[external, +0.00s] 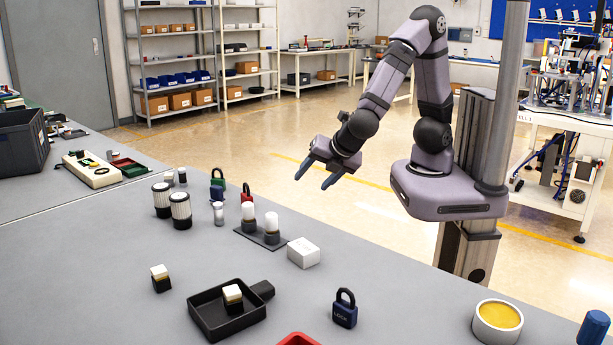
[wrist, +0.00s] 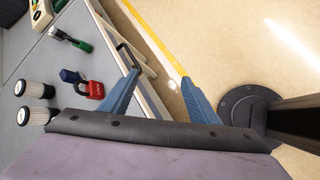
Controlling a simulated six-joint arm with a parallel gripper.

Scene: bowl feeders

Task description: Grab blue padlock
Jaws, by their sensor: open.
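A dark blue padlock (external: 345,312) with a black shackle stands upright on the grey table at the front, right of the black tray. My gripper (external: 312,183) is open and empty, high beyond the table's far edge and well away from that padlock. In the wrist view, the open blue fingers of my gripper (wrist: 158,80) have floor and the table edge beyond them. A red padlock (external: 247,196) stands farther back and also shows in the wrist view (wrist: 94,90), beside a small blue object (wrist: 70,76) that I cannot identify surely.
A black handled tray (external: 207,325) holds a small capped block. A white box (external: 303,252) and two white-capped cylinders on a dark plate (external: 270,243) stand behind it. A yellow-filled bowl (external: 497,322) is at right. A red bin edge (external: 297,339) shows in front.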

